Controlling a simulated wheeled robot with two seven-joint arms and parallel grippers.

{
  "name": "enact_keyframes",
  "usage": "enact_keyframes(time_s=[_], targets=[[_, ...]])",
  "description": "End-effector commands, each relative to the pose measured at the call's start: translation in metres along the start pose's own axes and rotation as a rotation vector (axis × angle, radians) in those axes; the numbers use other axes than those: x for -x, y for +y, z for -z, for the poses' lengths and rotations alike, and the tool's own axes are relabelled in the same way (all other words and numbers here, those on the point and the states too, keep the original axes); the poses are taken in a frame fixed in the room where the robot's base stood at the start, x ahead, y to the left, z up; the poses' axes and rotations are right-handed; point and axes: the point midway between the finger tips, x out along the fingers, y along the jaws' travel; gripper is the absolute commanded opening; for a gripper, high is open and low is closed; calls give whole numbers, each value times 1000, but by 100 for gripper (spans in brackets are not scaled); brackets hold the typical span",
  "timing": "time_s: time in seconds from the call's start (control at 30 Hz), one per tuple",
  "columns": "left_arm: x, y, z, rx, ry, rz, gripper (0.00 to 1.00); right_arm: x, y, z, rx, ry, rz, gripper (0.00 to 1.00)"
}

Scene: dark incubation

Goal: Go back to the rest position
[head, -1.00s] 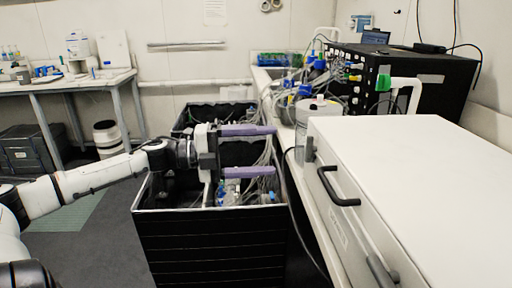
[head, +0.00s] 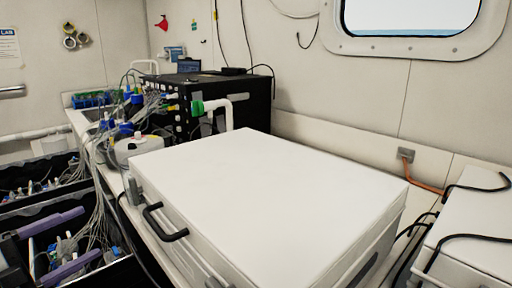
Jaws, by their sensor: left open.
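My left gripper (head: 62,246) shows at the lower left edge of the head view. Its two purple fingers are spread apart, one above the other, and point right. It is open, with nothing seen held between them. It is over the black crate (head: 124,274) that holds tubes and bottles; I cannot tell how far above. The rest of my left arm is out of the picture. My right gripper is not in view.
A large white box (head: 265,205) with a black handle (head: 165,222) fills the middle of the bench. Behind it stand a black instrument (head: 240,98) with tubing and a white container (head: 137,148). Another white case (head: 480,228) with black cables is at the right.

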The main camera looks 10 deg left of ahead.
Motion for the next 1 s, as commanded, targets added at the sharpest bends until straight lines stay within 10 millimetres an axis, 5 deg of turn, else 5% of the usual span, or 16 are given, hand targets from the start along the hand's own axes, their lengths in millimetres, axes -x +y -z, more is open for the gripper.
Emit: enact_keyframes(time_s=[0.13, 0.27, 0.5, 0.73, 0.83, 1.0], targets=[[20, 112, -4, 337, -241, 5, 73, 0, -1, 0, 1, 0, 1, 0], [34, 206, 20, 620, -433, -24, 73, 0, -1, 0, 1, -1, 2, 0], [43, 348, 130, 1110, -706, -146, 73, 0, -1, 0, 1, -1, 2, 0], [34, 405, 234, 1419, -830, -271, 73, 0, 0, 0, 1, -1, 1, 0], [32, 413, 256, 1475, -849, -300, 73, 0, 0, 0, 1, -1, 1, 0], [31, 416, 264, 1496, -857, -315, 73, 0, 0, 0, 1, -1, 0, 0]])
